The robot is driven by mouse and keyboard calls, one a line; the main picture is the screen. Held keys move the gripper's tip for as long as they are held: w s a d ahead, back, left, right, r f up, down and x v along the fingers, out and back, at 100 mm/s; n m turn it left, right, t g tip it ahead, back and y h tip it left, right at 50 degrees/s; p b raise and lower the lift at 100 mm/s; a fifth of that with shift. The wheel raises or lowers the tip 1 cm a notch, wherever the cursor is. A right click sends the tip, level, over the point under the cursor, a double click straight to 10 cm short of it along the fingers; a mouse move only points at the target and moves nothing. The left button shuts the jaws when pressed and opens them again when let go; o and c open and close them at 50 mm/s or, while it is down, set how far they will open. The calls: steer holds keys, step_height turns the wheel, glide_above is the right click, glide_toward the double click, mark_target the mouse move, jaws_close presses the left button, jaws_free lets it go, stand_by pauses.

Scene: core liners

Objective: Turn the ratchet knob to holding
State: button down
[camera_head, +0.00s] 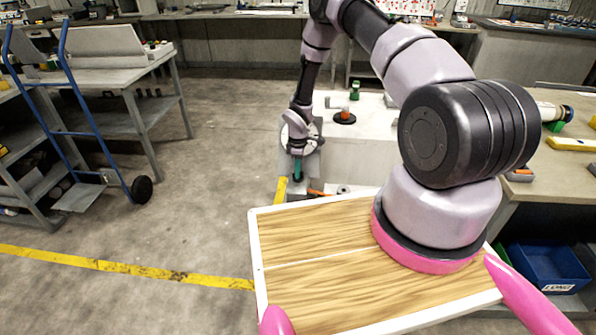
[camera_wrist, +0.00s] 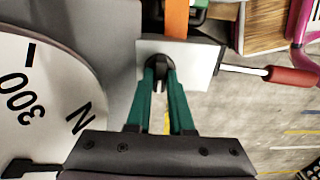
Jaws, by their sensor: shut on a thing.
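The ratchet knob (camera_wrist: 157,61) is a small black knob on a pale grey block (camera_wrist: 205,58) in the wrist view. My gripper (camera_wrist: 160,78) has teal fingers that are shut on the knob, and the fingertips cover part of it. An orange strap (camera_wrist: 177,18) runs up from the block. In the head view my gripper (camera_head: 297,178) points down at the fixture beyond the wooden board, and the knob is too small and hidden to make out. I cannot read the knob's setting.
A round white dial (camera_wrist: 40,95) marked "300" and "N" is close on the left in the wrist view. A rod with a red handle (camera_wrist: 290,76) sticks out to the right of the block. A pale bench (camera_head: 365,125) with small items stands behind my gripper.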

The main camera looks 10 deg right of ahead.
steer(key=shift+n, duration=0.3)
steer(key=c, duration=0.8)
jaws_free()
step_height(320, 180, up, 11)
steer(key=shift+f, duration=0.1)
